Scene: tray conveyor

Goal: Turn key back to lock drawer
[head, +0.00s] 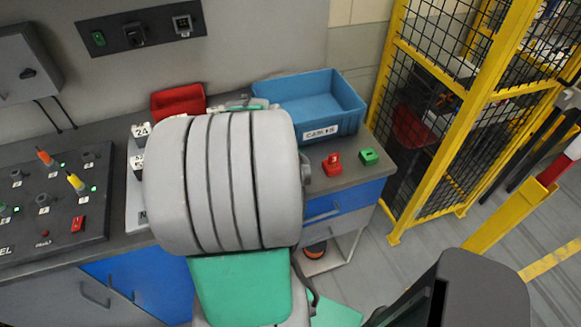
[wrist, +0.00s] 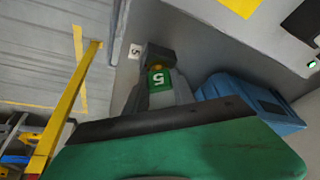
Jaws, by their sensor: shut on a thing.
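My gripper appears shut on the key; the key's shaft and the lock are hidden. In the head view my large grey arm covers the gripper and the middle of the bench. A blue drawer front (head: 345,202) shows at the right end of the bench and looks closed. Another blue front with a handle (head: 118,287) is at the lower left. I cannot tell how far the key is turned.
A blue bin (head: 337,125) and a red bin (head: 178,101) stand at the back of the bench. Small red (head: 332,164) and green (head: 368,157) blocks sit at its right end. A control panel (head: 55,195) is at left. A yellow mesh fence (head: 440,125) stands at right.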

